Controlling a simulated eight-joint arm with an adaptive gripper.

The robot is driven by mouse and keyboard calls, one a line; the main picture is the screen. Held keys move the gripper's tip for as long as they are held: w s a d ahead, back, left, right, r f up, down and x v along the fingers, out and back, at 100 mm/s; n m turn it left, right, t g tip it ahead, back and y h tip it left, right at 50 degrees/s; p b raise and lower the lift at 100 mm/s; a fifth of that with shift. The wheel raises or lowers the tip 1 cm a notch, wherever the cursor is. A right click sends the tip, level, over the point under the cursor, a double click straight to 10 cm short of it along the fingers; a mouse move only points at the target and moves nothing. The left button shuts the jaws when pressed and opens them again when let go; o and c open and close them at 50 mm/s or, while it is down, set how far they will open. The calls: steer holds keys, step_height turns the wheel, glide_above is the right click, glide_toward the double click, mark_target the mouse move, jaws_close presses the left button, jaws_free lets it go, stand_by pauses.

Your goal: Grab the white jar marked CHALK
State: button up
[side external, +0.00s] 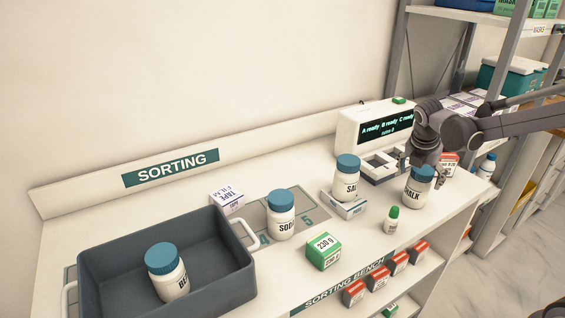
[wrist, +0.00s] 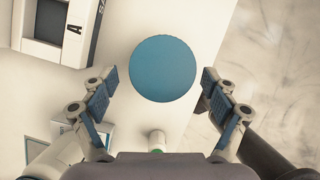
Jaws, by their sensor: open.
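The white jar marked CHALK (side external: 416,194) has a blue lid and stands upright on the bench at the right, near its front edge. In the wrist view its round blue lid (wrist: 162,68) shows from above, and its body is hidden under the lid. My gripper (wrist: 157,88) is open, with one finger on each side of the lid and gaps visible between. In the side view my gripper (side external: 424,172) is at the jar's top, partly hiding the lid. I cannot tell its exact height over the jar.
Left of the jar are a small green-capped bottle (side external: 391,220), a SALT-like jar (side external: 346,184) on a box, a SODA jar (side external: 281,222) and a green box (side external: 323,251). A grey bin (side external: 237,262) holds another jar (side external: 169,279). A display device (side external: 374,130) stands behind.

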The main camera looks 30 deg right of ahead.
steer(key=shift+x, duration=2)
steer(key=c, duration=1.3)
steer(key=shift+o, duration=0.2)
steer(key=shift+r, duration=0.1)
